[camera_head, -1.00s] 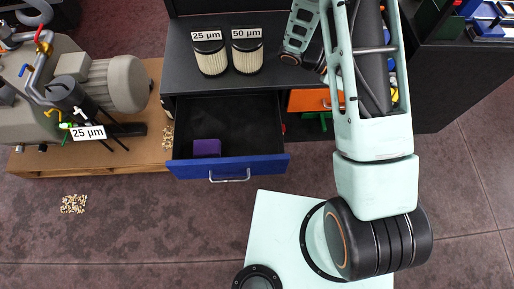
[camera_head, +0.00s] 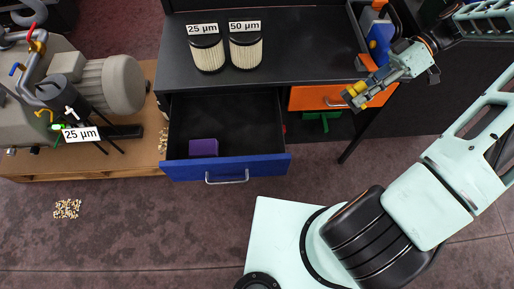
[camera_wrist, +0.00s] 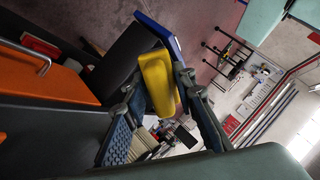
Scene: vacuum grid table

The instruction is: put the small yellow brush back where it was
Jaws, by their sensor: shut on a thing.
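The small yellow brush (camera_head: 357,91) is in the jaws of my gripper (camera_head: 362,90), in front of the orange drawer and above its handle. In the wrist view the yellow brush (camera_wrist: 159,84) sits between the two fingers of my gripper (camera_wrist: 165,112), which are shut on it. Its bristles cannot be made out. The blue-fronted drawer (camera_head: 228,168) under the table is pulled open. A purple block (camera_head: 203,147) lies in its front left corner, and the rest of its floor looks bare.
Two labelled filters (camera_head: 207,55) (camera_head: 246,50) stand on the black table (camera_head: 300,60). The orange drawer (camera_head: 316,98) is closed; in the wrist view it is at the left (camera_wrist: 40,75). A blue and orange object (camera_head: 380,35) stands at the table's right end. A pump (camera_head: 100,85) is left. Debris (camera_head: 67,209) lies on the floor.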

